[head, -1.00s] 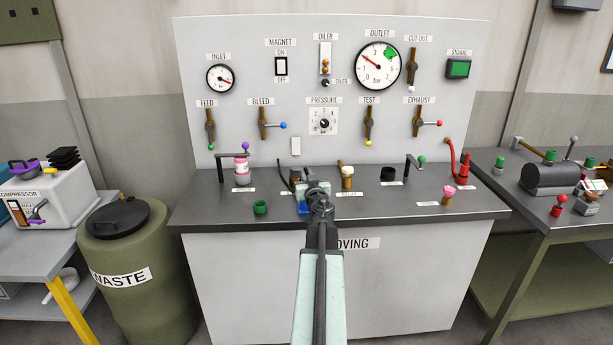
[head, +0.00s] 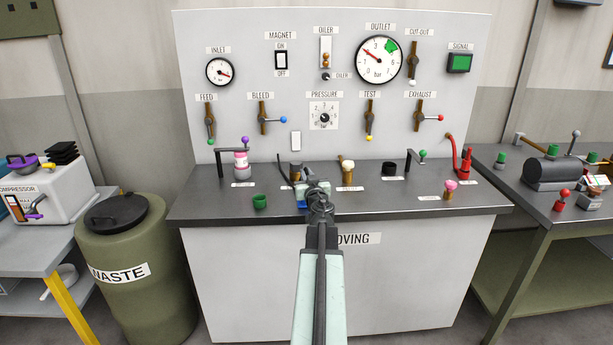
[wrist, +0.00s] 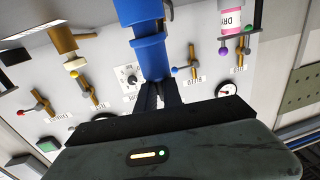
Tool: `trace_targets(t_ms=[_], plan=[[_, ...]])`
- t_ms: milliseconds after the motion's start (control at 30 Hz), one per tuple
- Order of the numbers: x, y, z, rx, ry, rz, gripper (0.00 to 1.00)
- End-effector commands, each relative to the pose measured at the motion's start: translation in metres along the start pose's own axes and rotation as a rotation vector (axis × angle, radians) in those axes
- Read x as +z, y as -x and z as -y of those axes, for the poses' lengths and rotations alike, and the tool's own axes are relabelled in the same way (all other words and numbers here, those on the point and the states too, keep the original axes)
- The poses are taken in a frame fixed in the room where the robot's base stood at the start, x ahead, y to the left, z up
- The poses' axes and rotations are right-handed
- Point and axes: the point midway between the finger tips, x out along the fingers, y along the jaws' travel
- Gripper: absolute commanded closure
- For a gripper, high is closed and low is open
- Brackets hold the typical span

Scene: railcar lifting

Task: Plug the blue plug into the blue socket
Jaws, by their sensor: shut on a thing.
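My gripper (head: 318,192) is above the front middle of the grey bench. In the wrist view its dark fingers (wrist: 158,95) are shut on the blue plug (wrist: 152,58), a blue cylinder with a wider collar. A wider blue piece (wrist: 138,10) lines up beyond the plug at the top edge; it looks like the blue socket. I cannot tell whether the plug is seated in it. In the head view, a bit of blue (head: 302,205) shows just left of my gripper at bench level. My gripper hides the rest.
A green cup-shaped piece (head: 260,201) stands left of my gripper. A brown post with a cream knob (head: 347,172) stands close behind on the right. A dark-topped post (head: 296,171) with a black cable stands behind. A pink-topped post (head: 449,189) is farther right.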

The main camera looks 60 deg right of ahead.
Motion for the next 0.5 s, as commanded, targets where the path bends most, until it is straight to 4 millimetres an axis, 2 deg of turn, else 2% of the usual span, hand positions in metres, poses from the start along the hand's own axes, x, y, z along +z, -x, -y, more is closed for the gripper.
trace_targets(t_ms=[433, 467, 500], plan=[[0.013, 0.000, 0.000, 0.000, 0.000, 0.000, 1.00], [0.012, 0.000, 0.000, 0.000, 0.000, 0.000, 0.84], [0.011, 0.000, 0.000, 0.000, 0.000, 0.000, 0.73]])
